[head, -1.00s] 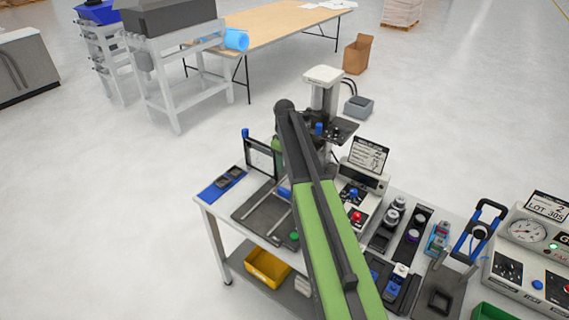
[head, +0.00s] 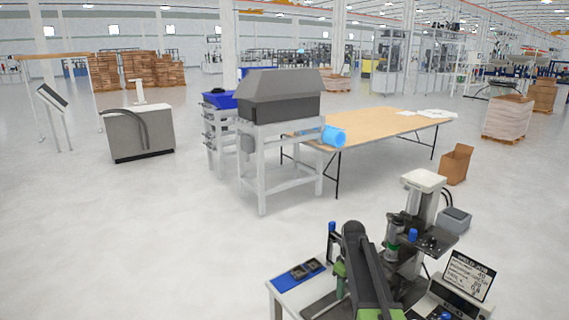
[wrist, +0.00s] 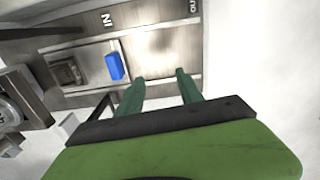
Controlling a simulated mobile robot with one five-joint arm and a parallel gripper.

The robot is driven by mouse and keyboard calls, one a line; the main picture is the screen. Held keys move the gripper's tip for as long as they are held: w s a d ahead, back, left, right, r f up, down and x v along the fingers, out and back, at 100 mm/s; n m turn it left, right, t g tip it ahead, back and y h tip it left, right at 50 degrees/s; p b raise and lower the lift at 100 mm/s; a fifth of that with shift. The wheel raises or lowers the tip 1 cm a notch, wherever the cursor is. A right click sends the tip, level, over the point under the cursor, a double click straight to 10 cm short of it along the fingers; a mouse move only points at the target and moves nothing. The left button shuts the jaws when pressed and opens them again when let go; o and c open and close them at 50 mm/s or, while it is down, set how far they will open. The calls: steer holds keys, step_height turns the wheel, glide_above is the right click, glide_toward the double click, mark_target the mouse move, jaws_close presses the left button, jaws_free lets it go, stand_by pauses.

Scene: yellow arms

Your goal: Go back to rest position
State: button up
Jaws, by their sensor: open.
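My gripper (wrist: 158,92) shows in the wrist view as two green fingers, spread apart with nothing between them. It hangs over a grey metal plate marked "IN" and "OUT" (wrist: 188,55). A blue block (wrist: 115,66) lies on that plate, left of the fingers and apart from them.
A white and grey bench machine (head: 424,190) stands on the workbench right of my arm, with a sign (head: 470,275) nearer. Beyond are a wooden table (head: 385,130), a grey hooded stand (head: 280,95) and a cardboard box (head: 456,163).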

steer(key=s+a+f+m+b, duration=0.1)
steer(key=s+a+f+m, duration=0.1)
steer(key=s, duration=0.7)
steer(key=s+a+f+m+b, duration=0.2)
steer(key=s+a+f+m, duration=0.1)
steer(key=s, duration=0.6)
steer(key=a+m, duration=0.1)
steer(key=m, duration=0.1)
steer(key=shift+s+m, duration=0.3)
steer(key=shift+s, duration=0.05)
steer(key=shift+c, duration=0.4)
